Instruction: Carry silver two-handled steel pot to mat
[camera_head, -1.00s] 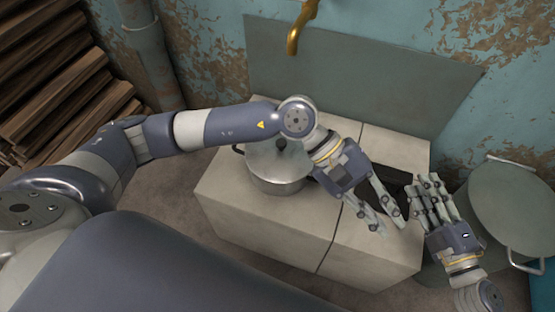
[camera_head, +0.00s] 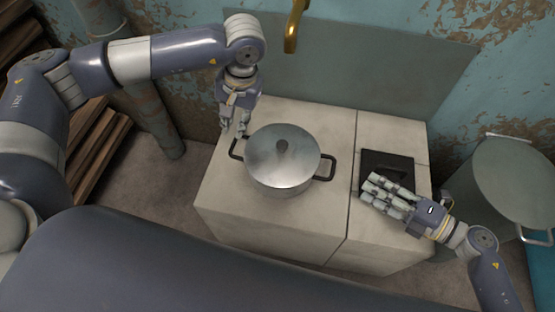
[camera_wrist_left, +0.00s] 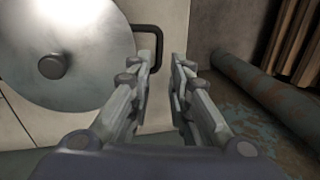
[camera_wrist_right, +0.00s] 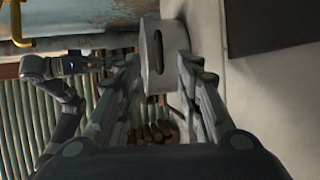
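The silver two-handled steel pot (camera_head: 283,172) stands lidded on the left part of the pale block top. Its black handles point left and right. My left gripper (camera_head: 233,128) is open, fingers down, just above and behind the left handle (camera_head: 236,149). In the left wrist view this handle (camera_wrist_left: 158,42) shows just ahead of the parted fingers (camera_wrist_left: 160,70). My right gripper (camera_head: 370,190) is open and empty right of the pot, over the front edge of the black mat (camera_head: 388,158). In the right wrist view the pot's right handle (camera_wrist_right: 158,45) lies ahead between the fingers.
A large lidded grey-green container (camera_head: 510,185) stands at the right. Stacked wood (camera_head: 100,150) and a rusty pipe (camera_head: 150,110) are at the left. The block top in front of the pot is clear.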

